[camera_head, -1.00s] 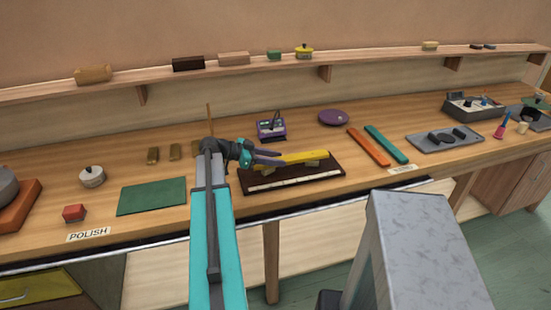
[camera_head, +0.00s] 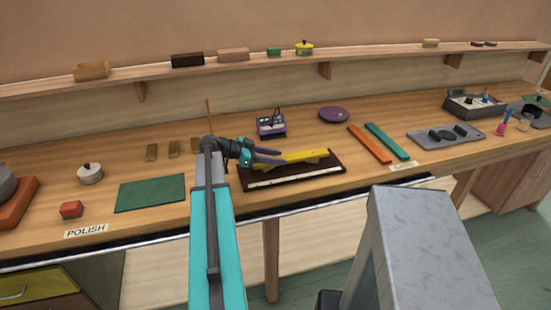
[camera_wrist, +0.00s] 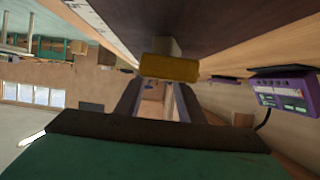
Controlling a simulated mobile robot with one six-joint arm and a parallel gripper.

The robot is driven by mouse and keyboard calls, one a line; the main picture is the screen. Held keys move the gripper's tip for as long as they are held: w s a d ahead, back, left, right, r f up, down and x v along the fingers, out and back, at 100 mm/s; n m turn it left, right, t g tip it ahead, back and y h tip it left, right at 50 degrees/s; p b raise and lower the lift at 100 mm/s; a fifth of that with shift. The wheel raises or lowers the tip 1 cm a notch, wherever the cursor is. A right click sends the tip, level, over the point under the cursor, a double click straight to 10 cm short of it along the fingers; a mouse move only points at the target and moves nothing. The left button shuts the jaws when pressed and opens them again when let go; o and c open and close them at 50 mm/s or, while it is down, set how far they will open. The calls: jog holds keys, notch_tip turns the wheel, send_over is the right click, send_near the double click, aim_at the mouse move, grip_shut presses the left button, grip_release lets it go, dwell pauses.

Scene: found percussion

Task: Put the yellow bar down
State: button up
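The yellow bar (camera_head: 306,156) lies over light supports on a dark board (camera_head: 327,170) with a white marked strip along its front edge. My gripper (camera_head: 284,157) is at the bar's left end, low over the board. In the wrist view the bar's yellow end (camera_wrist: 170,68) shows at the fingertips, with a pale support block (camera_wrist: 167,46) beyond it. My gripper's two fingers are apart, with an empty gap between them. Whether a fingertip still touches the bar is hard to tell.
A purple device (camera_head: 271,125) stands behind the board, and a purple disc (camera_head: 334,114) lies behind right. An orange bar (camera_head: 369,144) and a teal bar (camera_head: 386,141) lie to the right. A green mat (camera_head: 151,193) lies to the left.

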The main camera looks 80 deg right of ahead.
jog(key=o, duration=0.4)
jog(key=shift+c, duration=0.2)
jog(key=shift+r+p, duration=0.25)
jog(key=shift+p, duration=0.1)
jog(key=shift+r+p, duration=0.5)
jog(key=shift+p, duration=0.2)
jog(key=b+v, duration=0.3)
jog(key=v, duration=0.9)
jog(key=shift+f, duration=0.1)
